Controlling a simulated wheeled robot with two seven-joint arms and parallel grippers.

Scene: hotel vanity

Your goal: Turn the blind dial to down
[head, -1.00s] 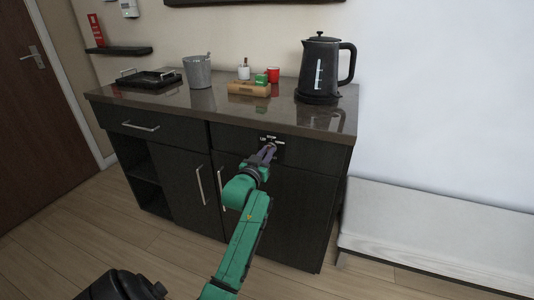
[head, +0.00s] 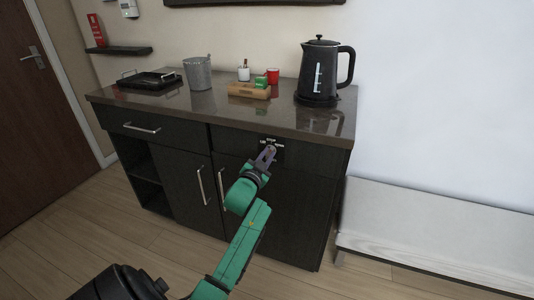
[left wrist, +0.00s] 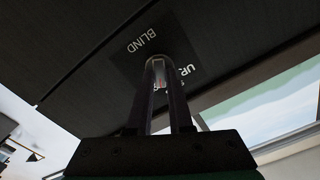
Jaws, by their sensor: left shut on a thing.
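The blind dial's dark panel (head: 276,143) with small white lettering is on the front of the cabinet, just under the countertop. It also shows in the left wrist view (left wrist: 135,60), with "BLIND" and part of "UP" readable. My left gripper (head: 269,150) is at this panel, its fingers shut on the dial (left wrist: 159,76). A red mark shows on the dial between the fingers in the left wrist view. The fingers hide much of the dial and some lettering, so I cannot tell for sure which label it points to. My right gripper is not in view.
The dark cabinet (head: 285,215) has bar handles on its doors and drawer. On its countertop stand a black kettle (head: 321,72), a grey bucket (head: 198,73), a black tray (head: 150,81) and a red cup (head: 273,76). A pale bench (head: 430,235) is to the right.

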